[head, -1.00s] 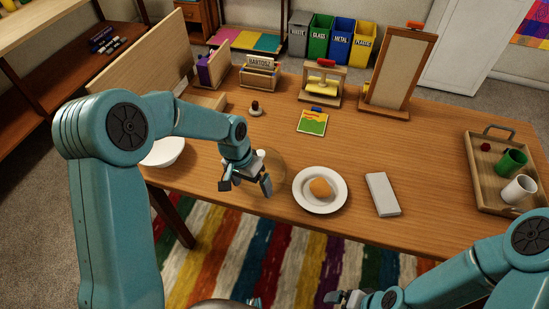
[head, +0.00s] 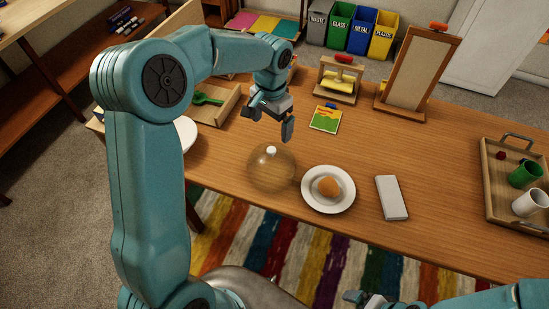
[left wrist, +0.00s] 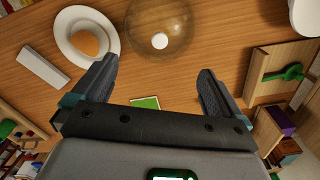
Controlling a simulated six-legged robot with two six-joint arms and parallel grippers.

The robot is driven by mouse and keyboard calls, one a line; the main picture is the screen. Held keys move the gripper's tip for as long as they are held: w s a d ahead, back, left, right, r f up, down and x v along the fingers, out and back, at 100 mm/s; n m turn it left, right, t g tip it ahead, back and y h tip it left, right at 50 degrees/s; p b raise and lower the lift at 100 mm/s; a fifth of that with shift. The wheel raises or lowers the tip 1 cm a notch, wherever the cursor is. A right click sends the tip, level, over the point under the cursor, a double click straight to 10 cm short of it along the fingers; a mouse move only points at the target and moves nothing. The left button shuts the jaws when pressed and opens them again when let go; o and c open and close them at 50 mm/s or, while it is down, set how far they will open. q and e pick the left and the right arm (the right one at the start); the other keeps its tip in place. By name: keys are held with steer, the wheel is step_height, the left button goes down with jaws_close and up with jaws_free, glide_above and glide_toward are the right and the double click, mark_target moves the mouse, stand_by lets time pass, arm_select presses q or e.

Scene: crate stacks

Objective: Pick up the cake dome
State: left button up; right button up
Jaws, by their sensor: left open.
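The cake dome (head: 271,170) is a clear, brownish see-through dome with a white knob on top. It stands on the wooden table, just left of a white plate (head: 328,203) with an orange-brown bun (head: 329,186) on it. My left gripper (head: 271,122) is open and empty, above the table and behind the dome, apart from it. In the left wrist view the dome (left wrist: 158,28) shows at the top, beyond the open fingers (left wrist: 152,85). Part of my right arm shows at the bottom right of the head view, with its gripper (head: 356,298) low at the edge; its jaw state is unclear.
A grey-white slab (head: 391,198) lies right of the plate. A wooden tray (head: 489,188) with mugs stands at the far right. A green and yellow booklet (head: 325,119) lies behind. A white bowl (head: 186,133) is partly hidden by my left arm. A wooden box (head: 217,112) holds a green scoop.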

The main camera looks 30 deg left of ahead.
arm_select(q)
glide_above(271, 151)
steer(key=f, duration=0.6)
steer(key=shift+w+a+f, duration=0.1)
steer(key=shift+w+a, duration=0.05)
steer(key=shift+w, duration=0.1)
step_height(271, 151, down, 6)
steer(key=shift+r+p, duration=0.15)
steer(key=shift+p, duration=0.85)
steer(key=shift+s, duration=0.2)
jaws_close()
